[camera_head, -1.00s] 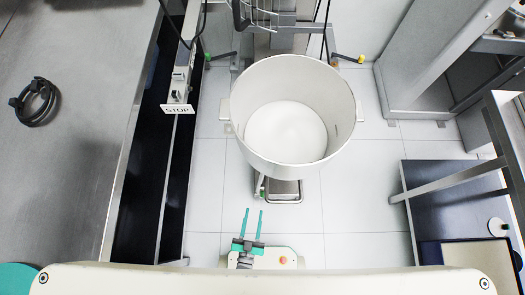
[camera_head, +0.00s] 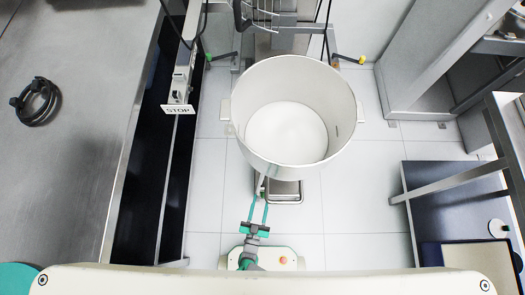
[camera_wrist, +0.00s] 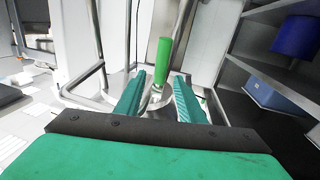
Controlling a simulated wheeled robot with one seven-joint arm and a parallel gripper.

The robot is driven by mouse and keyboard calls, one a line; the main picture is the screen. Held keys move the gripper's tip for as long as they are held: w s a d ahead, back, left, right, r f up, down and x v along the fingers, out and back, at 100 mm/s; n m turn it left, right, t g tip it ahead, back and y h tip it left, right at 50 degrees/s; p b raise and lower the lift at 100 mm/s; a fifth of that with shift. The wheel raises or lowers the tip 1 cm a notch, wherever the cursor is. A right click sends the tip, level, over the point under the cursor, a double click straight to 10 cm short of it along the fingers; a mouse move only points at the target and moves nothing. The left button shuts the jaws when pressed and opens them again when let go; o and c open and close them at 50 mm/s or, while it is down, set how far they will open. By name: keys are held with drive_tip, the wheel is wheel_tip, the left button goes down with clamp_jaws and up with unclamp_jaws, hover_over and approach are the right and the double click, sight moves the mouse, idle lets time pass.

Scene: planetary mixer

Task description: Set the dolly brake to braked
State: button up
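The dolly brake shows as an upright green handle (camera_wrist: 163,60) in the wrist view, straight ahead and between the lines of my two fingers. The dolly (camera_head: 284,196) shows below the large cream mixing bowl (camera_head: 330,160) in the head view. My gripper (camera_head: 260,206) is at the dolly's front left corner, with its teal fingers pointing at the brake. In the wrist view my gripper (camera_wrist: 158,85) is open, with nothing clamped. I cannot tell whether the fingertips reach past the handle's sides. The brake's lower pivot is partly hidden.
A steel counter (camera_head: 85,130) with a black ring-shaped object (camera_head: 35,101) is on the left. A shelf unit (camera_head: 450,200) stands on the right. The tiled floor (camera_head: 350,210) right of the dolly is clear.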

sight(262, 194)
drive_tip(key=shift+w+d, duration=0.25)
drive_tip(key=shift+w, duration=1.05)
drive_tip(key=shift+w+d, duration=0.25)
drive_tip(key=shift+w, duration=1)
drive_tip(key=shift+c, duration=0.6)
clamp_jaws()
